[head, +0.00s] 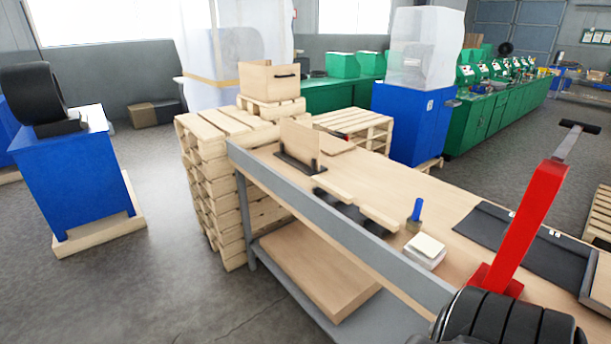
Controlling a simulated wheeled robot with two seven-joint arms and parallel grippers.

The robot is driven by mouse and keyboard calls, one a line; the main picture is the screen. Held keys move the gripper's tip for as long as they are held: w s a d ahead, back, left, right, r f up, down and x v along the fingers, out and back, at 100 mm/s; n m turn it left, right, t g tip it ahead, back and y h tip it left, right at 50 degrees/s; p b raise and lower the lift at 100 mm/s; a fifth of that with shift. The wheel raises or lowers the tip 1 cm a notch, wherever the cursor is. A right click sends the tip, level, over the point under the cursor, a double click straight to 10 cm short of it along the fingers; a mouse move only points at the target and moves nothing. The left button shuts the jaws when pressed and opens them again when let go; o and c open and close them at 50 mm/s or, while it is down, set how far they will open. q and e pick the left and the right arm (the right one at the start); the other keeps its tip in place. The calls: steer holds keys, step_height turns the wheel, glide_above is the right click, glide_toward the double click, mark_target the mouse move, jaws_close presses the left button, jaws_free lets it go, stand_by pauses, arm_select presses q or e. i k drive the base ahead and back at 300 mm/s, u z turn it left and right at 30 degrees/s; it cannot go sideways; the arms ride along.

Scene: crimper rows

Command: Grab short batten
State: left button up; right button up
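Two light wooden strips lie on the workbench (440,200) across a dark flat piece, near the bench's grey front rail. One strip (333,190) is farther back and to the left. The other strip (380,218) is nearer and to the right. They look similar in length, so I cannot tell which is the short batten. Another flat light wooden piece (337,147) lies farther back, beside an upright board (299,137) in a dark holder. Neither of my grippers is in view.
A blue-handled tool (416,213) and a small pale block stack (426,248) stand right of the strips. A black tray (525,243) and a red lever (535,215) are at the right.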

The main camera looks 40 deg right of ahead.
mark_target(388, 223)
steer(key=i, duration=0.7)
steer(key=z, duration=2.15)
